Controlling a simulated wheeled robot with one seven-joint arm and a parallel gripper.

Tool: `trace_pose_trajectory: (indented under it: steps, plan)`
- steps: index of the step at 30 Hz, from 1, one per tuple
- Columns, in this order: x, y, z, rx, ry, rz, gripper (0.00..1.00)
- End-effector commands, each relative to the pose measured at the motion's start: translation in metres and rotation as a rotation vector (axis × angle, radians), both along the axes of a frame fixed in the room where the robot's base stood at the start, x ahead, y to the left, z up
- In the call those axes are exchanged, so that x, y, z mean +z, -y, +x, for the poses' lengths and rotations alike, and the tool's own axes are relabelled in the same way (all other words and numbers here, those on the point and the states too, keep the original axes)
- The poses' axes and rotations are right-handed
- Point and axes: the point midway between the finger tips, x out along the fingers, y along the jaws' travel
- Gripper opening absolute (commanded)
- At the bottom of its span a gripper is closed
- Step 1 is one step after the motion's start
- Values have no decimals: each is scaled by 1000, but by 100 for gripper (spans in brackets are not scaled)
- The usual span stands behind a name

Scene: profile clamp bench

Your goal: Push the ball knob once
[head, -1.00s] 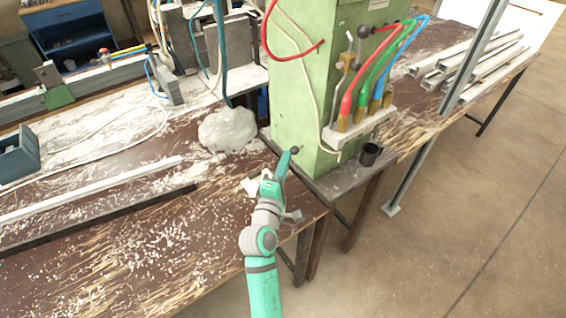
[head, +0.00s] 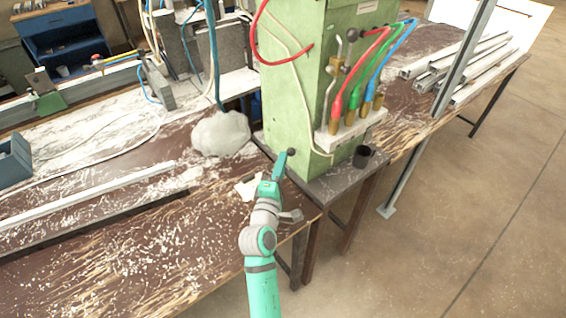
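A dark ball knob (head: 352,35) sits on top of a lever at the upper front of the green cabinet, above the hose fittings. My gripper (head: 283,163) is low in front of the cabinet, over the corner of the bench, well below and left of that knob and apart from it. A small dark ball (head: 291,151) shows right at the gripper's tip, against the cabinet's lower part. I cannot tell whether it is held, touched or only behind the tip. The fingers are too small to show whether they are open or shut.
The green cabinet (head: 290,100) carries red, green and blue hoses (head: 374,62) on a pale ledge. A dark mug (head: 363,156) stands at its foot. A whitish lump (head: 221,134) lies left of it. Metal profiles (head: 455,68) lie at the back right.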

Motion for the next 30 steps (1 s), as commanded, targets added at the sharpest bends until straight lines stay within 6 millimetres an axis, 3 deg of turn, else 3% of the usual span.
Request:
trace_pose_trajectory:
  steps: [1,4,21,30]
  plan:
    - [3,14,2,-25,4,-2,0]
    - [2,13,-5,-25,3,-3,0]
    - [-7,-17,-97,-1,2,-3,0]
    - [-7,-20,-109,1,2,-1,0]
